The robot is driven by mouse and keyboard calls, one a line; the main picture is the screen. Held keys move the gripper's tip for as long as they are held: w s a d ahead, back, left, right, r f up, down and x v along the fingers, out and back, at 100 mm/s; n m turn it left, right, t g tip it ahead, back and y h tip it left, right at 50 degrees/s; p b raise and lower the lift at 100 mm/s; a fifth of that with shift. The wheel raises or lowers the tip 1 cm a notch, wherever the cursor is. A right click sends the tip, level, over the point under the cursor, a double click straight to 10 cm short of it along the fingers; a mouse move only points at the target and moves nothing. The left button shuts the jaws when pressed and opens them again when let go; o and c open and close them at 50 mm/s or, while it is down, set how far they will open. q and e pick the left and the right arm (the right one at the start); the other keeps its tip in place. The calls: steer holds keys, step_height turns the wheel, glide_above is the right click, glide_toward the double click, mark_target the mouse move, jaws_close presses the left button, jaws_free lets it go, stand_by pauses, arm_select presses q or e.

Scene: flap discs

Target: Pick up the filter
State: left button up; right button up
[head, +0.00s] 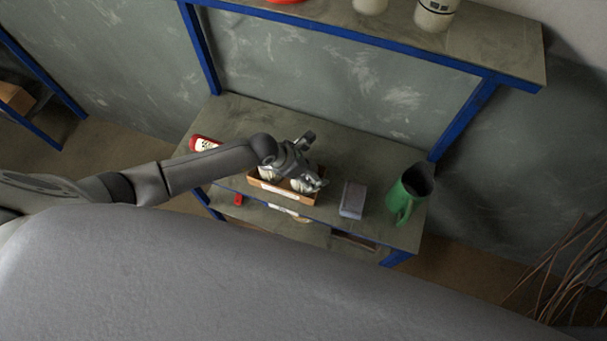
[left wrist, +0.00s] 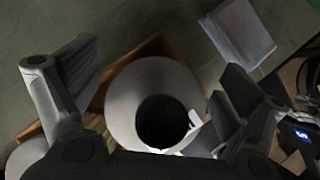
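A pale, ring-shaped filter (left wrist: 124,98) with a dark round hole shows in the left wrist view, in an open brown box (left wrist: 155,45). The box also shows in the head view (head: 284,193), on the workbench top. My left gripper (head: 310,163) is over the box. In the left wrist view its two fingers (left wrist: 158,68) are spread, one on each side of the ring. I cannot tell whether they touch it. A second pale round thing (left wrist: 28,155) is partly cut off at the lower left of that view. My right gripper is not in view.
On the bench (head: 240,116), a grey block (head: 353,199) stands right of the box, and a green pitcher (head: 400,203) is farther right. A red bottle (head: 203,143) lies at the left, near my arm. A higher shelf (head: 490,40) runs along the back. The back bench top looks clear.

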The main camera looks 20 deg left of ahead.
arm_select(q)
steer(key=c, duration=0.9)
steer(key=shift+c, duration=1.1)
steer(key=shift+r, duration=0.15)
